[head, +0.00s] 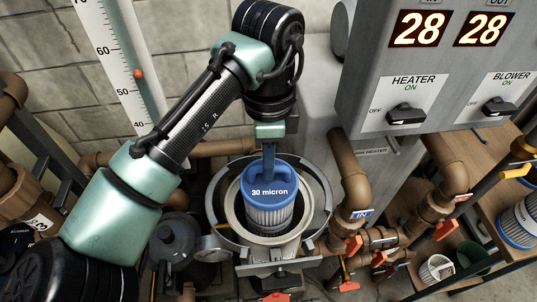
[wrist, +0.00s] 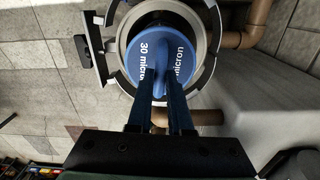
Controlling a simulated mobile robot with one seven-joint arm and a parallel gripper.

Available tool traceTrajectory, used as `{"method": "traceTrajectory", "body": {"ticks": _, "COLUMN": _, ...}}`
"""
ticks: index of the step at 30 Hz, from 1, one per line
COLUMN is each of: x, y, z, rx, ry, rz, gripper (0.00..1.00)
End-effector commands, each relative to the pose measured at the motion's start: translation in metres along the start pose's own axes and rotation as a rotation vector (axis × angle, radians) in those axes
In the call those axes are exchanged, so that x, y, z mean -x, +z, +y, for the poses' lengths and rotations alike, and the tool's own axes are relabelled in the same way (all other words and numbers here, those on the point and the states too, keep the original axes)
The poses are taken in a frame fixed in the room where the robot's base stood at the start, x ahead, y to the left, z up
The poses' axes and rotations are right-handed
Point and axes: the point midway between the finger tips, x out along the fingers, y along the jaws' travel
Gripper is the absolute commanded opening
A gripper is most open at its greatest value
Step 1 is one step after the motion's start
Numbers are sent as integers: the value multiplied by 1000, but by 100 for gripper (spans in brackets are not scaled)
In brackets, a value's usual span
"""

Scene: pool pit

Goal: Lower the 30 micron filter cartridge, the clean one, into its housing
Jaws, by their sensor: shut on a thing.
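The 30 micron cartridge (head: 270,214) has a blue cap with white lettering and white pleated sides, and looks roughly upright. My gripper (head: 268,152) is shut on the top of its cap; in the wrist view the fingers (wrist: 160,90) meet over the middle of the blue cap (wrist: 140,50). The housing (head: 233,217) is a pale open cylinder with a grey ring (head: 217,190) around its mouth. The cartridge is within the outline of the mouth, with cap and upper pleats showing. Its lower end is hidden, so its depth and any wall contact cannot be told.
Brown pipes and orange valve handles (head: 353,245) stand close to the right of the housing. A grey heater panel (head: 440,65) rises behind at right. A dark pump (head: 175,240) is at left. Another blue-ended cartridge (head: 518,222) lies on the right shelf.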

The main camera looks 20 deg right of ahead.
Motion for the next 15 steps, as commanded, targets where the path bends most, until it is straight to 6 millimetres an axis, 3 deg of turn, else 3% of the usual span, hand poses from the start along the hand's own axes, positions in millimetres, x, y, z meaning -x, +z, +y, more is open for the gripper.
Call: {"method": "traceTrajectory", "body": {"ticks": 15, "x": -32, "y": 0, "z": 0, "rx": 1, "ry": -1, "rz": 1, "gripper": 0}}
